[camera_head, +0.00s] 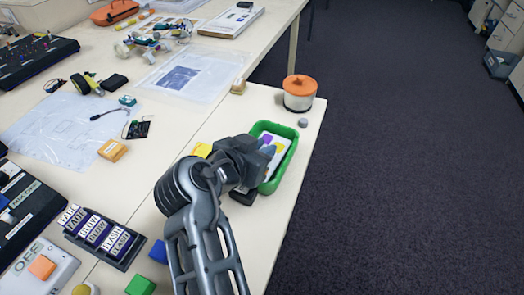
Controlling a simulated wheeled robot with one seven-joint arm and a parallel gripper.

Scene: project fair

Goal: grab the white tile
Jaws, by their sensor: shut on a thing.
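A green tray (292,150) sits near the right edge of the table. My gripper (268,156) reaches over the tray's left side from the lower left. Its jaws are shut at the tile's edge and appear to hold it. The arm and fingers hide the tile's left part and much of the tray's inside, so the exact contact is not clear.
A clear jar with an orange lid (299,86) stands behind the tray, with a small grey knob (303,122) nearby. A rack of labelled tiles (102,236) stands at the lower left. The table's right edge is close.

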